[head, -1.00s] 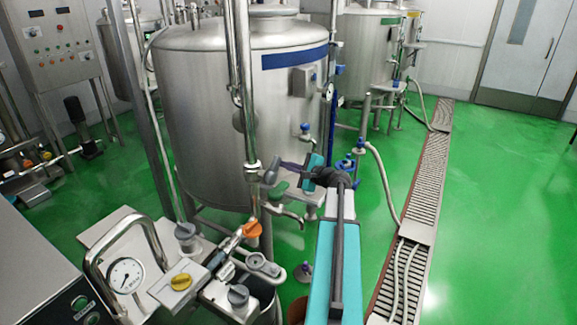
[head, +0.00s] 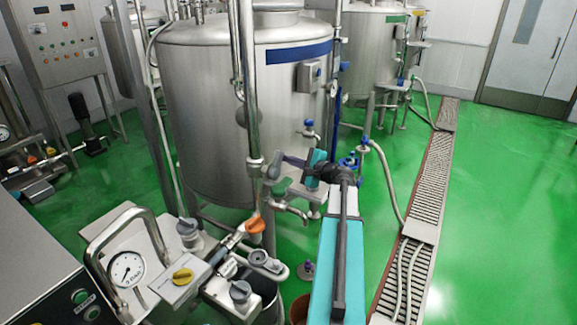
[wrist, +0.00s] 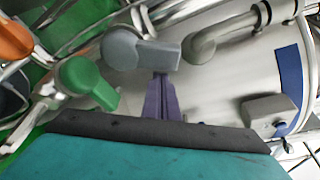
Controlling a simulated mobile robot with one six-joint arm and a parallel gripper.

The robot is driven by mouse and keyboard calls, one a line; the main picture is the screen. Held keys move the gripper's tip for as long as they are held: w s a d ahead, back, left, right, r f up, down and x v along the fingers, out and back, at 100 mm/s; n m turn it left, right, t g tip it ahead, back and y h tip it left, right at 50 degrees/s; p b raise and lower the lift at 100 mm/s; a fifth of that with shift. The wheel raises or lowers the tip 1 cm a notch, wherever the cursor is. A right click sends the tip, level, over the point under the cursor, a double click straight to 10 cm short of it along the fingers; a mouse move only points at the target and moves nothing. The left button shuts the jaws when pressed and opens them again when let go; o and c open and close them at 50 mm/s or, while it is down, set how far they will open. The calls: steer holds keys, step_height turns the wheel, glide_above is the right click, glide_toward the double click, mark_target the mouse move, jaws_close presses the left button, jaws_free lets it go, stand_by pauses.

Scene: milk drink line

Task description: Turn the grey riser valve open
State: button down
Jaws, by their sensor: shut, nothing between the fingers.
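The grey riser valve has a grey lever handle (head: 273,167), beside the upright steel riser pipe (head: 254,120) in front of the big tank. In the wrist view the grey handle (wrist: 143,50) is a rounded hub with a blunt lever pointing right. My gripper (head: 289,160) is shut and empty, just right of the grey handle. In the wrist view its purple fingers (wrist: 161,80) end at the lower edge of the lever. They look to be touching or very close; I cannot tell which. The valve's body is partly hidden behind the handle.
A green handle (head: 281,187) sits just below the grey one and shows left of my fingers in the wrist view (wrist: 86,82). An orange handle (head: 255,225) is lower on the pipework. The steel tank (head: 215,120) stands close behind. Green floor is open at right.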

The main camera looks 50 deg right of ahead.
mark_target(282, 155)
steer(key=shift+f+b, duration=0.15)
steer(key=shift+b, duration=0.25)
steer(key=n+b, duration=0.1)
steer(key=b, duration=0.3)
steer(key=a+r+n+t+b, duration=0.1)
steer(key=n+b, duration=0.1)
steer(key=b, duration=0.2)
steer(key=a+r+n+b, duration=0.1)
steer(key=b, duration=0.3)
steer(key=shift+s+a+r+n+t+h, duration=0.1)
steer(key=shift+s+a+n+t+h, duration=0.2)
steer(key=shift+h, duration=0.1)
steer(key=shift+r, duration=0.1)
steer(key=shift+a+r+b, duration=0.15)
steer(key=shift+a+b, duration=0.05)
steer(key=shift+b, duration=0.2)
steer(key=shift+d, duration=0.1)
